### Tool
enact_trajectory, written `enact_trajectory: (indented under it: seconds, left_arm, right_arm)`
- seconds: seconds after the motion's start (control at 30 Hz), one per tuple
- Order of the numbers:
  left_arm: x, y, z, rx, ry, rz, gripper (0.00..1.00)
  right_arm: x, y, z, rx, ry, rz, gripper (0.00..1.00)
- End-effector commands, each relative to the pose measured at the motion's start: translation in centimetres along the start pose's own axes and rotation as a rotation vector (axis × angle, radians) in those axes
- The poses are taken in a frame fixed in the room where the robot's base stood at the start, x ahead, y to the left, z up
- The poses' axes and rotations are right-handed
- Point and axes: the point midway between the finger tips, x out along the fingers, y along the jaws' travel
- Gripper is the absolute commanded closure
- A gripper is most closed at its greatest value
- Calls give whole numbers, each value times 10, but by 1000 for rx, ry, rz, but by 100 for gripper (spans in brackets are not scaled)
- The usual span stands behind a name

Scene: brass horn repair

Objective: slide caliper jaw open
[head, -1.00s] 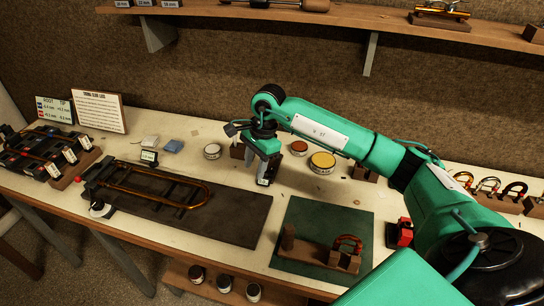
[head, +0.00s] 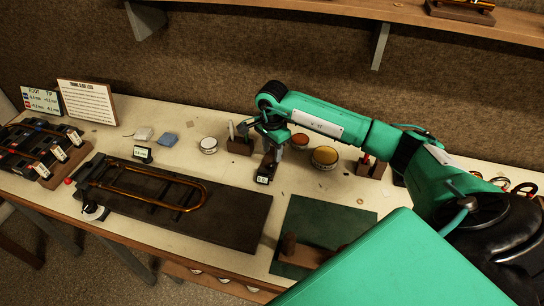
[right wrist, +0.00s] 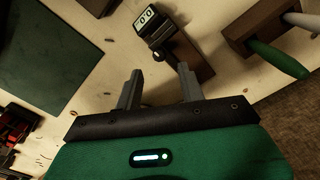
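The caliper, with a small black-and-white display (head: 262,180), sits on a brown wooden block at the middle of the bench. In the right wrist view its display (right wrist: 147,20) shows at the top, with the wooden block (right wrist: 188,58) behind it. My right gripper (head: 275,148) is just above and behind the display. In the right wrist view its two grey fingers (right wrist: 160,90) are apart, with nothing clearly held between them. A dark part of the caliper reaches toward the right fingertip; I cannot tell if they touch. My left gripper is not in view.
A brass slide (head: 150,190) lies on a dark mat to the left. A green mat (head: 310,225) lies in front, partly hidden by my arm. Round tins (head: 325,157) and a wooden holder with handled tools (right wrist: 262,35) stand close by. A shelf is above.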

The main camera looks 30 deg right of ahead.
Motion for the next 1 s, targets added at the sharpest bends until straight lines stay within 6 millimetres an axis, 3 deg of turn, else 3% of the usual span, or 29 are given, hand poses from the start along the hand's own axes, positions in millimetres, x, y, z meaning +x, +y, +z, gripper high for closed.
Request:
enact_trajectory:
  seconds: [0.3,0.67,0.7,0.9,1.0]
  left_arm:
    - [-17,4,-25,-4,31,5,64]
    - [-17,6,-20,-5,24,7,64]
    - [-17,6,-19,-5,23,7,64]
    - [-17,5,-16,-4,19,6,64]
    - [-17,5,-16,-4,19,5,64]
  right_arm:
    - [45,0,0,0,0,1,60]
    - [52,0,0,0,0,-1,60]
    - [52,0,0,0,0,-1,62]
    - [52,0,0,0,0,-1,100]
    - [52,0,0,0,0,-1,100]
